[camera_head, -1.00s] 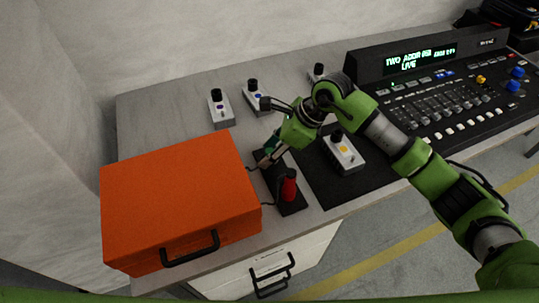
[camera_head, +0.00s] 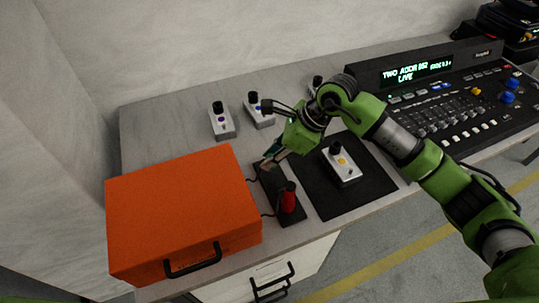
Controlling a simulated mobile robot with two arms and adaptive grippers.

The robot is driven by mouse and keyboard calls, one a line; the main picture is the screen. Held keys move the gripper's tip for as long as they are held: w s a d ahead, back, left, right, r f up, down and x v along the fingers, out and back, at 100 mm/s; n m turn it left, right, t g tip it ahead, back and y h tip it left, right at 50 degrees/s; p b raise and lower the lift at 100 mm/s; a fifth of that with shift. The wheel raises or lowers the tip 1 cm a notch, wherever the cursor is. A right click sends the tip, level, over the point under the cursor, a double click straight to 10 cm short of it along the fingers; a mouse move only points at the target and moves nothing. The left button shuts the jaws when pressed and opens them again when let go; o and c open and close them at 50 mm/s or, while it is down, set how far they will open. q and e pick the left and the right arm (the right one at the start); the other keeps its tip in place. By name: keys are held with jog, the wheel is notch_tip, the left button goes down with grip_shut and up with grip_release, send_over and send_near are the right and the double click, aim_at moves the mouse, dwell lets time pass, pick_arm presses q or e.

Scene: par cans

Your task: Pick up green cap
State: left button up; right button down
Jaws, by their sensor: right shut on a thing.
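The green cap (camera_head: 271,151) shows as a small dark green piece at the fingers of my right gripper (camera_head: 268,159), mostly hidden by them. My right gripper is shut on it, over the far end of a black holder (camera_head: 270,183). I cannot tell whether the cap is clear of the holder. A red cap (camera_head: 288,198) stands upright at the holder's near end. My left gripper is not in view.
An orange case (camera_head: 180,205) stands close left of the holder. A small device with an orange mark (camera_head: 342,164) sits on a black mat (camera_head: 316,190) at right. Several similar devices (camera_head: 222,124) stand behind. A lighting console (camera_head: 440,115) fills the right of the table.

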pick_arm(q)
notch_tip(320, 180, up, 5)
jog(key=p, duration=0.4)
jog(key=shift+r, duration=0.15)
pick_arm(e)
jog(key=s+d+r, duration=0.3)
jog(key=s+r, duration=0.8)
jog(key=s, duration=0.1)
jog(key=shift+s+r, duration=0.15)
jog(key=shift+r, duration=0.05)
jog(key=shift+f, duration=0.1)
